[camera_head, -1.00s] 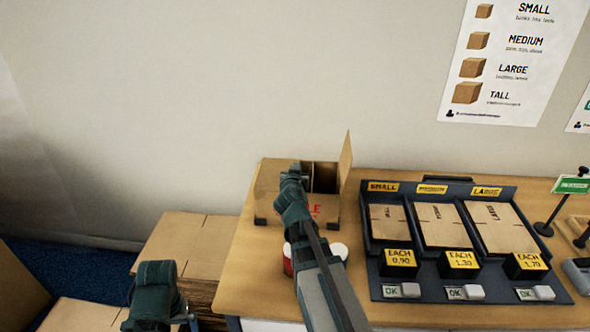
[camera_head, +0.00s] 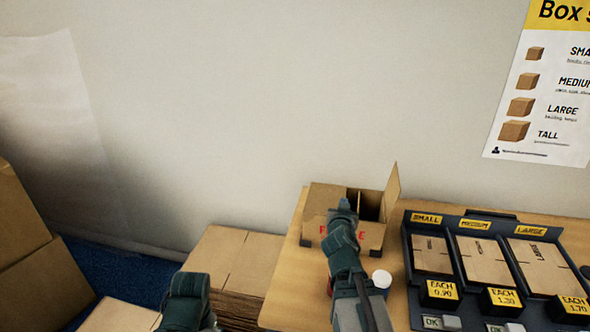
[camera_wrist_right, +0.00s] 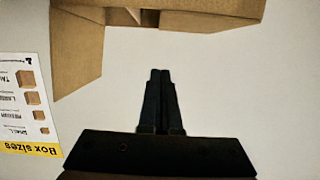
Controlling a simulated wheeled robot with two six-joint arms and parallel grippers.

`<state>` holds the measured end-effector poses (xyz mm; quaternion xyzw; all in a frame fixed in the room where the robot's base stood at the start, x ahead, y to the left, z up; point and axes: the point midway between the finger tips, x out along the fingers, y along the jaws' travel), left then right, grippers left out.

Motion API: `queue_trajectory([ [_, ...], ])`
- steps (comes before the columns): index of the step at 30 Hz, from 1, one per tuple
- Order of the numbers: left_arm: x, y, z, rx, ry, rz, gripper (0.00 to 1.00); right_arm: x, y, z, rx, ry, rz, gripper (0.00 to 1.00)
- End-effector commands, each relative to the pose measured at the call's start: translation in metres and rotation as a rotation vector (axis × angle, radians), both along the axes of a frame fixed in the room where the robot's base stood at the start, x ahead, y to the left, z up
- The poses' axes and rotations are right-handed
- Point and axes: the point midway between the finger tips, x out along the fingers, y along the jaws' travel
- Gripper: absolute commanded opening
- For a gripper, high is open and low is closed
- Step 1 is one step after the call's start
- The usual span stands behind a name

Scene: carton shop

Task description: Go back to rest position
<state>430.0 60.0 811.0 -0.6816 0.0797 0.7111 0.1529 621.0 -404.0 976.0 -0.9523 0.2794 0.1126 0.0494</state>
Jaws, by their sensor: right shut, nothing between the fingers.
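My right gripper (camera_head: 345,207) is in front of an open cardboard box (camera_head: 317,207) with red lettering in the head view. In the right wrist view the right gripper (camera_wrist_right: 160,75) has its two dark fingers together with nothing between them. The box (camera_wrist_right: 82,50) shows at the top of that view, apart from the fingertips. One flap of the box stands up. The arm hides part of the box front. My left arm shows at the bottom left of the head view, but its fingers cannot be made out.
A dark tray (camera_head: 408,265) with flat cartons and price signs stands on the wooden table (camera_head: 285,297) to the right. A white-topped cup (camera_head: 381,279) stands beside my right arm. Stacked flat cardboard (camera_head: 235,258) lies left of the table. A box-size poster (camera_head: 545,110) hangs on the wall.

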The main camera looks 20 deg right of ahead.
Motion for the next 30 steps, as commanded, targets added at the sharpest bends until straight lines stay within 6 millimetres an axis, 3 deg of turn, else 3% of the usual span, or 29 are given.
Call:
queue_trajectory([
  [5, 0.000, 0.000, 0.004, 0.000, 0.000, 0.000, 1.00, 0.001, 0.009, -0.003, 0.007, 0.032, 0.001, 0.00],
  [8, 0.000, 0.000, 0.014, 0.000, 0.000, 0.000, 1.00, 0.000, 0.038, -0.014, 0.029, 0.141, 0.009, 0.00],
  [11, 0.000, 0.000, 0.027, 0.000, 0.000, 0.000, 1.00, -0.009, 0.089, -0.038, 0.060, 0.342, 0.051, 0.00],
  [15, 0.000, 0.000, 0.044, 0.000, 0.000, 0.000, 1.00, -0.045, 0.179, -0.072, 0.090, 0.691, 0.189, 0.00],
  [21, 0.000, 0.000, 0.061, 0.000, 0.000, 0.000, 1.00, -0.119, 0.281, -0.095, 0.089, 1.113, 0.454, 0.00],
  [25, 0.000, 0.000, 0.068, 0.000, 0.000, 0.000, 1.00, -0.160, 0.320, -0.096, 0.075, 1.295, 0.599, 0.00],
  [30, 0.000, 0.000, 0.071, 0.000, 0.000, 0.000, 1.00, -0.188, 0.342, -0.095, 0.065, 1.410, 0.699, 0.00],
])
